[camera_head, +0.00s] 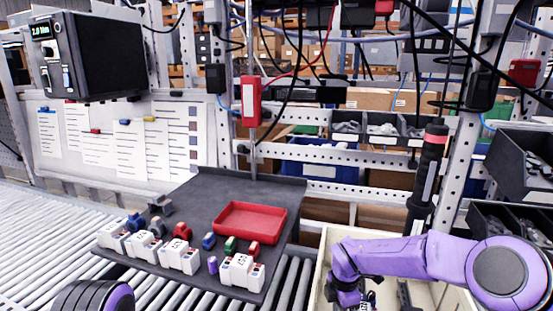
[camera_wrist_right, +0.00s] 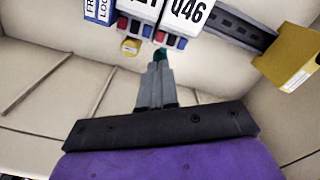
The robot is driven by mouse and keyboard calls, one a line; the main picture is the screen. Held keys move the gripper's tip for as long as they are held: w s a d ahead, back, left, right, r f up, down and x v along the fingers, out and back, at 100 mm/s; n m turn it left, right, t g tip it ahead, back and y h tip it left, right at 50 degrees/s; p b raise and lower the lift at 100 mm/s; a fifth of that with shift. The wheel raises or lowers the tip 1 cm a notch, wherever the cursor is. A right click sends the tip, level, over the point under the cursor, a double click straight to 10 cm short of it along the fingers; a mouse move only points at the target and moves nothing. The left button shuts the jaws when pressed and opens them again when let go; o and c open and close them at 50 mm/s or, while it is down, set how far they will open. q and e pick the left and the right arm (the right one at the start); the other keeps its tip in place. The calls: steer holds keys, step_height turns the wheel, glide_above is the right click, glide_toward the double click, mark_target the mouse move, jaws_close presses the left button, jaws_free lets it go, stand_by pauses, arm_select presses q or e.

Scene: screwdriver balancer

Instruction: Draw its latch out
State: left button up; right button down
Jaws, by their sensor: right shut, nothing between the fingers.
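In the right wrist view, a white breaker marked Q46 (camera_wrist_right: 187,20) and a second white breaker (camera_wrist_right: 139,12) beside it sit at the top, with red and blue parts along their lower ends. A small yellow tab (camera_wrist_right: 131,46), which looks like a latch, sticks out below the second breaker. My right gripper (camera_wrist_right: 159,62) is shut and empty, its tip just below the gap between the two breakers, right of the tab. Whether it touches them I cannot tell. In the head view my right gripper reaches into a cream bin (camera_head: 326,243). My left gripper is out of view.
A dark rail (camera_wrist_right: 236,27) runs right of the breakers toward a yellow block (camera_wrist_right: 292,58). The bin's pale walls surround the gripper. In the head view, a dark board (camera_head: 185,207) holds a red tray (camera_head: 250,222) and several white modules.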

steer(key=shift+s+f, duration=0.1)
steer(key=shift+f, duration=0.1)
steer(key=shift+r+p, duration=0.55)
steer(key=shift+r, duration=1)
steer(key=shift+r, duration=0.1)
step_height(320, 180, up, 16)
steer(key=p, duration=0.8)
steer(key=shift+f, duration=0.2)
